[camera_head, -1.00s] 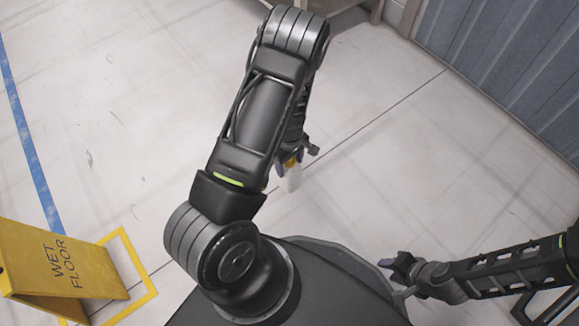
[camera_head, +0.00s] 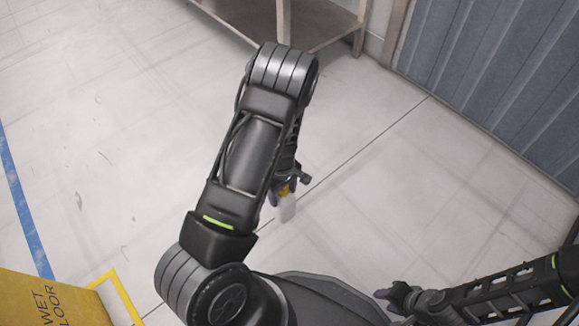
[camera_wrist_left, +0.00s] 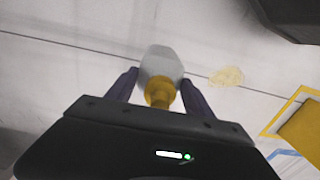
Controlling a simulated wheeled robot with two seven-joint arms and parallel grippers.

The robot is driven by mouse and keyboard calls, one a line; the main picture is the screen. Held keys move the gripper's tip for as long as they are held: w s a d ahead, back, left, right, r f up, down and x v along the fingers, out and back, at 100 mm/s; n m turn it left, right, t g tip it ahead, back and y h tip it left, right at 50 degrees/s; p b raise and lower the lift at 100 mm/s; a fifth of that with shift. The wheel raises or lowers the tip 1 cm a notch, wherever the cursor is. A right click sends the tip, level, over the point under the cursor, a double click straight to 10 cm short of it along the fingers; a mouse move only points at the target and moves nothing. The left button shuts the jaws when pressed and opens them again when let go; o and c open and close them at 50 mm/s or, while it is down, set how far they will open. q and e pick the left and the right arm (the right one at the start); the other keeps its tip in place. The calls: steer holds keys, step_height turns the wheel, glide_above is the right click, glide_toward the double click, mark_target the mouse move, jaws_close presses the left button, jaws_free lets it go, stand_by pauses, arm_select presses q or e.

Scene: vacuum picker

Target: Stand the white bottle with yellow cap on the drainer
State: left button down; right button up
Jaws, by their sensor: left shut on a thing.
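The white bottle (camera_head: 288,209) with its yellow cap (camera_head: 283,190) hangs below my left gripper (camera_head: 284,187), above the floor. The wrist view shows the white bottle body (camera_wrist_left: 161,65) beyond the yellow cap (camera_wrist_left: 159,93), between the two purple fingers of my left gripper (camera_wrist_left: 159,86), which is shut on it. My left forearm covers part of this gripper in the head view. My right gripper (camera_head: 390,297) is low at the right, apart from the bottle; its finger opening is too small to judge. No drainer shows in either view.
A bench or shelf unit (camera_head: 300,22) stands at the top, against the wall. A blue-grey corrugated panel (camera_head: 500,80) fills the upper right. A yellow wet-floor sign (camera_head: 35,300) is at the lower left.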

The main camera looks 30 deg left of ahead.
arm_select(q)
steer(key=w+d+r+m, duration=0.4)
steer(key=w+r, duration=0.3)
steer(key=w+d+r+m, duration=0.4)
steer(key=w+r, duration=0.3)
steer(key=w+d+r+m, duration=0.1)
steer(key=d+r+m, duration=0.1)
steer(key=r, duration=0.7)
steer(key=w+d+r+m, duration=0.2)
steer(key=r+m, duration=0.2)
steer(key=r, duration=0.5)
steer(key=shift+w+r+m, duration=0.2)
steer(key=shift+w+m, duration=0.05)
steer(key=shift+m, duration=0.15)
